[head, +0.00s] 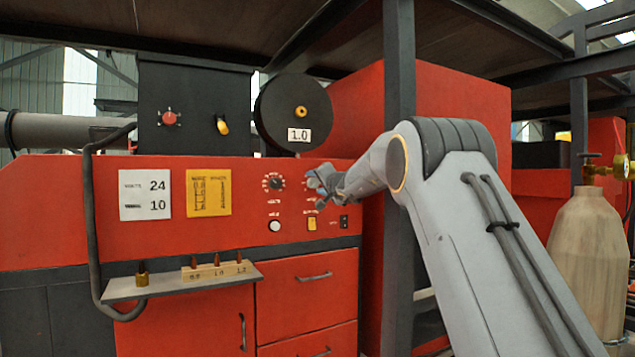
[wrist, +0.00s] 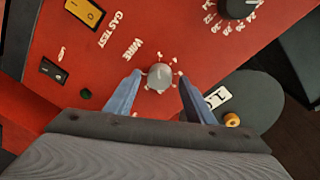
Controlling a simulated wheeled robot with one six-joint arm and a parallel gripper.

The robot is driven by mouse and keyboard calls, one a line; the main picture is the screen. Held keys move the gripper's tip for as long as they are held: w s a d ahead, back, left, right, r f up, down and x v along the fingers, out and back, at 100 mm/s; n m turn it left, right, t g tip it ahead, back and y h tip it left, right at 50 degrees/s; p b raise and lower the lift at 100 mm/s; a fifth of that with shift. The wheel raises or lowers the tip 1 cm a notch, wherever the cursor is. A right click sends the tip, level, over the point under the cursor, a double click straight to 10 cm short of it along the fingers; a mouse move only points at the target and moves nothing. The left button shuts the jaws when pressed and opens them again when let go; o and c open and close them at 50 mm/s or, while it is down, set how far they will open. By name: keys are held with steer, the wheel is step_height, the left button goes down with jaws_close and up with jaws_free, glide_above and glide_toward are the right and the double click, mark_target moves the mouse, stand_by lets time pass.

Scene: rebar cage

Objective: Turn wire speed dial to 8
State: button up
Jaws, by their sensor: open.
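The wire speed dial (wrist: 160,76) is a small grey round knob on the red panel, beside white "WIRE" lettering and tick marks. The numbers around it are too small to read. My gripper (wrist: 159,84) is open, with one blue finger on each side of the knob. I cannot tell whether the fingers touch it. In the head view my gripper (head: 318,181) is at the red panel, right of the black volts dial (head: 273,183), and hides most of the wire dial.
A white card (head: 145,195) reads 24 and 10, beside a yellow chart (head: 209,192). Below the dials are a white button (head: 274,226), a yellow gas test switch (head: 311,224) and a black switch (head: 344,222). A dark post (head: 399,80) stands close to my arm.

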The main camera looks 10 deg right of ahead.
steer(key=c, duration=1.1)
steer(key=shift+o, duration=0.2)
